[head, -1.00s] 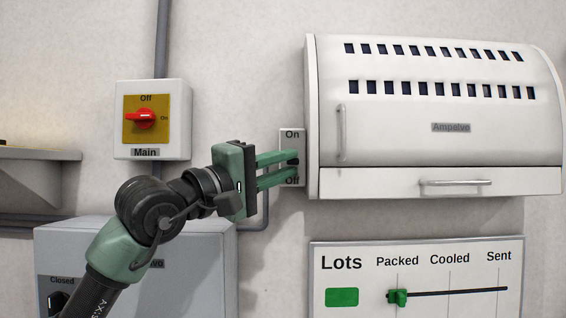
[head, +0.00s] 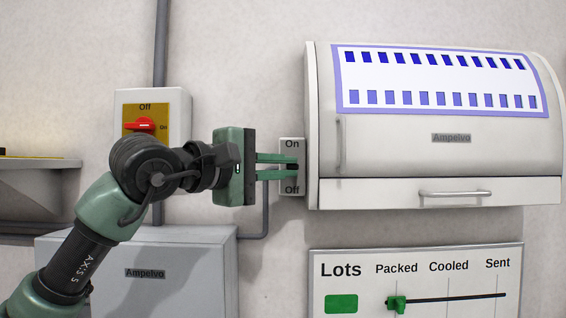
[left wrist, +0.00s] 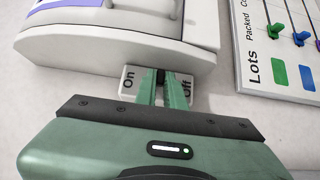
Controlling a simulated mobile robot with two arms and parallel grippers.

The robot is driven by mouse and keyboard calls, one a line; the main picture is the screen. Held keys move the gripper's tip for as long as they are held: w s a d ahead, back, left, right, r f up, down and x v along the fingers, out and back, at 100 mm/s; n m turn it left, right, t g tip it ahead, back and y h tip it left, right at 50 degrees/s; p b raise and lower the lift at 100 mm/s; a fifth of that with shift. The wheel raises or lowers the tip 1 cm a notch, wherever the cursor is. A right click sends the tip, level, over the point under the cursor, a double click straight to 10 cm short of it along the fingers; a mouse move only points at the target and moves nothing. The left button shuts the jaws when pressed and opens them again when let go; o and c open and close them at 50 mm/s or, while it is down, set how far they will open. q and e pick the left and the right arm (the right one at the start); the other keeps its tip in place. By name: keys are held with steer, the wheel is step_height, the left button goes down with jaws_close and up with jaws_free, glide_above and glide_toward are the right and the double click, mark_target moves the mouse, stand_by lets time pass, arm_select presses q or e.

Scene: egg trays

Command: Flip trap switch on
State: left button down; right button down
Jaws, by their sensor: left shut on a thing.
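The trap switch is a grey wall plate (head: 291,144) marked On at the top and Off at the bottom, with a small dark lever (head: 292,167) in its middle. The plate also shows in the left wrist view (left wrist: 128,84). My left gripper (head: 288,166) reaches it from the left and is shut on the lever. Its fingers cover much of the lever, so its exact tilt is hard to tell. The trap (head: 445,165), a white curved housing right of the switch, has its slotted upper panel (head: 440,83) lit white and violet-blue. My right gripper is not in view.
A Main switch box (head: 180,112) with a red knob is on the wall behind my left arm. A grey Ampelvo box (head: 190,262) is below. The Lots board (head: 465,256) with sliders hangs under the trap. The wall just below the switch is bare.

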arm_select(q)
steer(key=shift+r+n+g+y+p, duration=0.5)
steer(key=shift+r+n+p, duration=0.2)
steer(key=shift+p, duration=0.5)
steer(key=shift+w+n+g+p, duration=0.15)
steer(key=shift+n+g+p, duration=0.4)
steer(key=shift+p, duration=0.4)
steer(key=shift+y, duration=0.3)
steer(key=c, duration=1.8)
jaws_free()
